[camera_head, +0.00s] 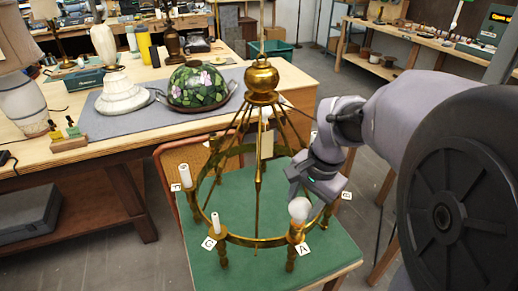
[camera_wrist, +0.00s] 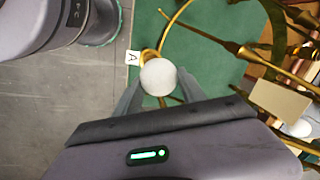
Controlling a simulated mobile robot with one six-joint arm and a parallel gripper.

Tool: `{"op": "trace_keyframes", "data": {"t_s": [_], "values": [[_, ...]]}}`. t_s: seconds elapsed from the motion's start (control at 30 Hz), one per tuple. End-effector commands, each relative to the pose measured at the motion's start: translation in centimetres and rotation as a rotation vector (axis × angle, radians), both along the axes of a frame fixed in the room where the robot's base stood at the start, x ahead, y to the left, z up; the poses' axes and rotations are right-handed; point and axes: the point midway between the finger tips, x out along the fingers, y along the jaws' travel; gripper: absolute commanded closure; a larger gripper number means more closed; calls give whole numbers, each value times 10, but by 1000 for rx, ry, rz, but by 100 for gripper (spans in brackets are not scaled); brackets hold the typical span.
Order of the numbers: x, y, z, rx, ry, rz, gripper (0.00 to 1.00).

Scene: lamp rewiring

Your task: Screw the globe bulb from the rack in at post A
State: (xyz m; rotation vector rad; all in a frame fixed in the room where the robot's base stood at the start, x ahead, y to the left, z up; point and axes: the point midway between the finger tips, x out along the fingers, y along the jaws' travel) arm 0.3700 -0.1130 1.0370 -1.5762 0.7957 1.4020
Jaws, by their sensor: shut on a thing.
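The white globe bulb (camera_head: 299,209) stands upright at post A (camera_head: 297,234) on the near side of the brass ring chandelier (camera_head: 262,240). The tag A (camera_head: 303,250) hangs just below it. My gripper (camera_head: 297,191) reaches down to the bulb from above and to the right. In the wrist view the bulb (camera_wrist: 158,77) sits between the two grey fingers (camera_wrist: 158,92), which are shut on it. The tag A (camera_wrist: 132,57) is beside it. The bulb's base and the socket's mouth are hidden, so I cannot tell how far it is seated.
White candle sleeves stand at post G (camera_head: 215,222) and at the left post (camera_head: 185,176). The chandelier's central rod (camera_head: 259,150) and slanting arms are close left of my gripper. A green-topped table (camera_head: 330,255) lies beneath. A workbench with lamps (camera_head: 150,125) stands behind left.

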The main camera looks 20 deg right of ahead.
Motion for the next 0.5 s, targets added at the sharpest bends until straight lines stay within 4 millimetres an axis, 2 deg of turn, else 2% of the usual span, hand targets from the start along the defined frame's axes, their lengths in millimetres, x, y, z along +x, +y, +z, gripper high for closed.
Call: {"op": "trace_keyframes", "data": {"t_s": [0.07, 0.17, 0.27, 0.4, 0.5], "values": [[0, 1, -1, 0, -2, -53, 100], [-1, 2, -4, -2, -5, -273, 100], [-1, 1, -1, -1, -3, -339, 100], [-2, 2, -2, -1, -2, -543, 100], [-3, 2, 0, 0, -2, -588, 100]]}}
